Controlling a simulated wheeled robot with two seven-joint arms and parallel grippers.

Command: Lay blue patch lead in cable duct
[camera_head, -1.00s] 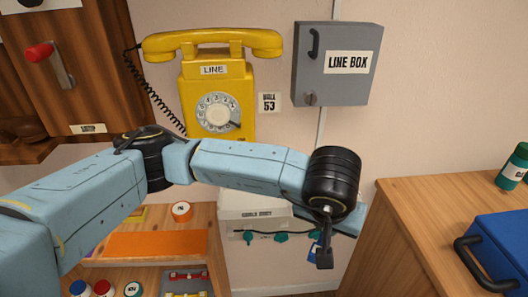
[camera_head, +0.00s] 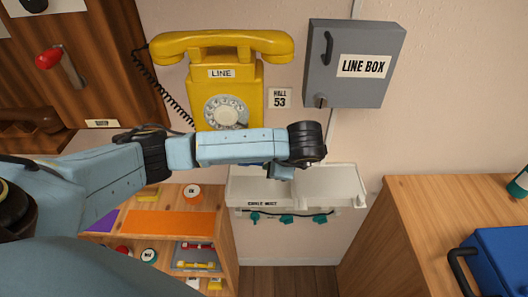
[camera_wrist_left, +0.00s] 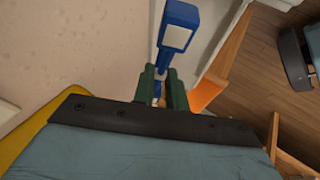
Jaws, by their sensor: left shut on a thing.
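The white cable duct (camera_head: 330,184) is a shallow, open-topped tray on the wall below the yellow phone, with its label on the front. My left gripper (camera_head: 283,171) is above the duct's left part, and the arm hides part of the duct's back edge. In the left wrist view, the green fingers of my left gripper (camera_wrist_left: 161,74) are shut on the blue patch lead (camera_wrist_left: 181,18). Its blue end with a white patch sticks out beyond the fingertips. In the head view the lead is mostly hidden by the arm. My right gripper is not in view.
A dark cable with green pieces (camera_head: 287,218) runs along below the duct. The yellow phone (camera_head: 226,85) and grey line box (camera_head: 355,65) hang above. A shelf (camera_head: 170,222) stands at left, a wooden cabinet (camera_head: 430,215) at right.

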